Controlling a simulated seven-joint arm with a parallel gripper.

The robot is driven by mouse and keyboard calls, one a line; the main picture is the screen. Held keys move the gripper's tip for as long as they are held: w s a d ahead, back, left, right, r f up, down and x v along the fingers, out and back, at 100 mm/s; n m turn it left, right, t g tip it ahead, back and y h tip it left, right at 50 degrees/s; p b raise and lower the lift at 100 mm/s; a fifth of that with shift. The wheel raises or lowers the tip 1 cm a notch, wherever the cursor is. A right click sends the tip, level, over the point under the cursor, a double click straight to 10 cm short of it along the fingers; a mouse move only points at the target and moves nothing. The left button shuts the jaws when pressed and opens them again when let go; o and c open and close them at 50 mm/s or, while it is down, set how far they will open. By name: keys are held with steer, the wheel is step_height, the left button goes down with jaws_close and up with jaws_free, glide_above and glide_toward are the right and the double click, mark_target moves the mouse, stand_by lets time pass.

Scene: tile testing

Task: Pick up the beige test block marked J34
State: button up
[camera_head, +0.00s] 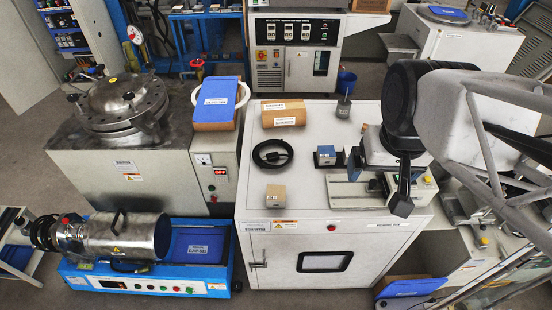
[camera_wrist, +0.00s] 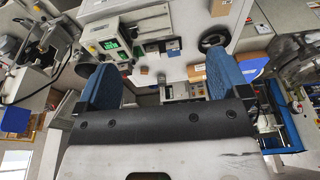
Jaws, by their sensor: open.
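A small beige block (camera_head: 275,196) sits on the white cabinet top, near its front left; its marking is too small to read. My gripper (camera_head: 400,200) is above the right part of the cabinet top, well to the right of the block. In the wrist view my gripper (camera_wrist: 160,80) is open, its two blue pads wide apart with nothing held.
A black cable coil (camera_head: 272,154) lies behind the block. A blue-faced block (camera_head: 325,155) stands beside a metal fixture (camera_head: 350,192). A cardboard box (camera_head: 283,112) and a dark cup (camera_head: 343,107) stand at the back. The cabinet top (camera_head: 308,205) is clear right of the block.

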steer(key=w+a+f+m+g+y, duration=0.2)
steer(key=w+a+f+m+y, duration=0.25)
steer(key=f, duration=0.35)
steer(key=w+a+f+m+g+y, duration=0.35)
steer(key=w+f, duration=0.25)
steer(key=f, duration=0.2)
steer(key=m+t+y, duration=0.4)
steer(key=m+y, duration=0.2)
steer(key=m, duration=0.4)
glide_toward(276, 194)
steer(key=shift+w+a+f+g, duration=0.15)
steer(key=shift+w+a+f, duration=0.05)
steer(key=shift+a+f, duration=0.3)
steer(key=shift+w+a+f+g, duration=0.1)
steer(key=shift+w+a+f, duration=0.05)
steer(key=shift+a+f, duration=0.35)
steer(key=shift+a+r, duration=0.1)
steer(key=shift+a+f+h, duration=0.15)
steer(key=shift+a+f, duration=0.05)
steer(key=shift+a, duration=0.35)
steer(key=shift+a+f+h, duration=0.15)
steer(key=shift+a+f, duration=0.1)
steer(key=shift+a, duration=0.35)
steer(key=shift+a, duration=0.1)
steer(key=shift+x, duration=2.5)
steer(key=shift+w+r, duration=0.1)
steer(key=shift+w, duration=0.1)
